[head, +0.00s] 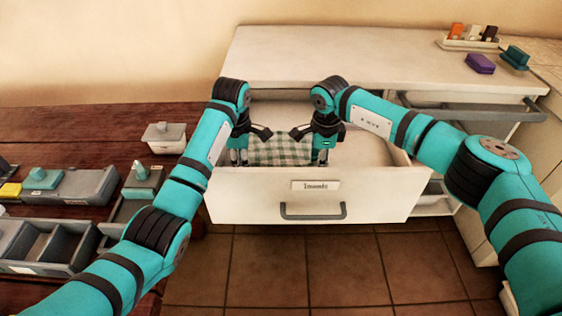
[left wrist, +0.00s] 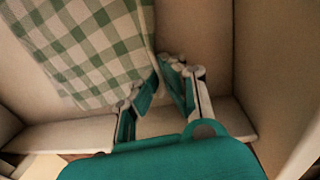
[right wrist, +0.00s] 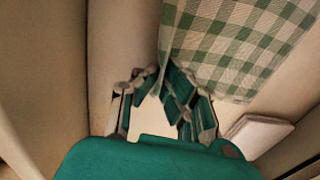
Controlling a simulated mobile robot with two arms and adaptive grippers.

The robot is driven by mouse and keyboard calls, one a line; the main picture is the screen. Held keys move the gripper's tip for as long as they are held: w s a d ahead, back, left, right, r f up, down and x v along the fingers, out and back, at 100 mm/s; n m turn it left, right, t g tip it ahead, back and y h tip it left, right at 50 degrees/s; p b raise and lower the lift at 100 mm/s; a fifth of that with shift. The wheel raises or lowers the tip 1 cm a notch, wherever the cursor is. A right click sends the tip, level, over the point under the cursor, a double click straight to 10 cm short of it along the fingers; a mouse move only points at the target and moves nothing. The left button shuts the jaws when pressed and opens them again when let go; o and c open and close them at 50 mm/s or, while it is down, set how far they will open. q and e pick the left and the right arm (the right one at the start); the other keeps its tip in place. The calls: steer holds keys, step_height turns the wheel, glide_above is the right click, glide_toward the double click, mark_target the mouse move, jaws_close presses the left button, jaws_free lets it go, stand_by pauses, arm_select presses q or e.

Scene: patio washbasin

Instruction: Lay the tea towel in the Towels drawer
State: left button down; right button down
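The green-and-white checked tea towel (head: 277,151) is inside the pulled-out drawer, stretched between my two grippers. The drawer's white front (head: 385,208) has a grey handle and a label (head: 315,185) too blurred to read surely. My left gripper (head: 239,158) points down inside the drawer. In the left wrist view its fingertips (left wrist: 160,80) close together on the towel's edge (left wrist: 95,50). My right gripper (head: 320,158) points down inside the drawer too. In the right wrist view its fingertips (right wrist: 161,75) close on the towel's other edge (right wrist: 240,40). The towel's far part is hidden.
A white counter (head: 340,55) overhangs the drawer's back. Another drawer with a grey handle (head: 475,108) is partly open at right. The tiled floor (head: 290,270) in front is clear.

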arm_select(q)
steer(key=shift+s+f, duration=0.1)
steer(key=shift+f, duration=0.05)
arm_select(e)
steer(key=shift+s+f, duration=0.1)
arm_select(q)
steer(key=c, duration=2)
jaws_free()
arm_select(e)
steer(key=c, duration=2)
jaws_free()
arm_select(q)
steer(key=o, duration=0.8)
arm_select(e)
steer(key=o, duration=0.8)
